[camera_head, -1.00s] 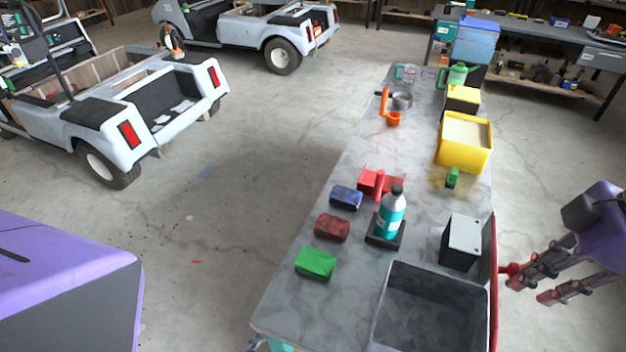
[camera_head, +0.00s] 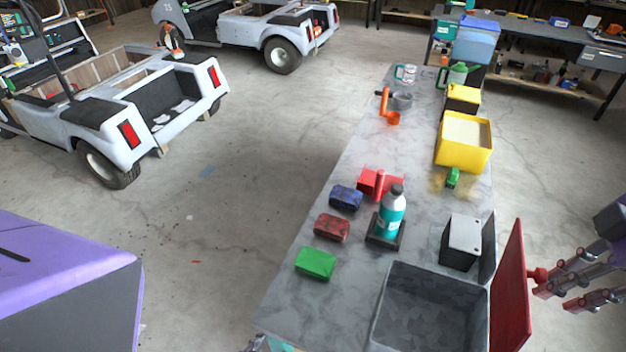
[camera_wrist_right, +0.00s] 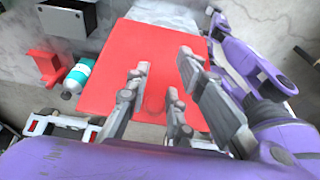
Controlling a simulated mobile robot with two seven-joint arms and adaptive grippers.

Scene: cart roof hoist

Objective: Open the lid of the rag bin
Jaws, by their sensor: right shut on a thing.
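The rag bin is a dark grey open box (camera_head: 386,318) at the near end of the bench. Its inside is visible and looks empty of anything distinct. Its red lid (camera_head: 512,295) stands steeply up at the bin's right edge, tilted outward. The lid also fills the middle of the wrist view (camera_wrist_right: 125,60). A red knob (camera_head: 537,274) sticks out from the lid's right face. My right gripper (camera_head: 553,298) is at this knob, shut on it. Its fingers (camera_wrist_right: 160,68) lie against the red face in the wrist view. My left gripper is out of view.
A small dark box with a grey face (camera_head: 463,236) stands behind the bin. A teal bottle (camera_head: 391,217), red block (camera_head: 376,183), blue, dark red and green (camera_head: 315,263) bundles, and a yellow bin (camera_head: 441,150) are on the bench (camera_head: 345,285). Floor right of the bench is clear.

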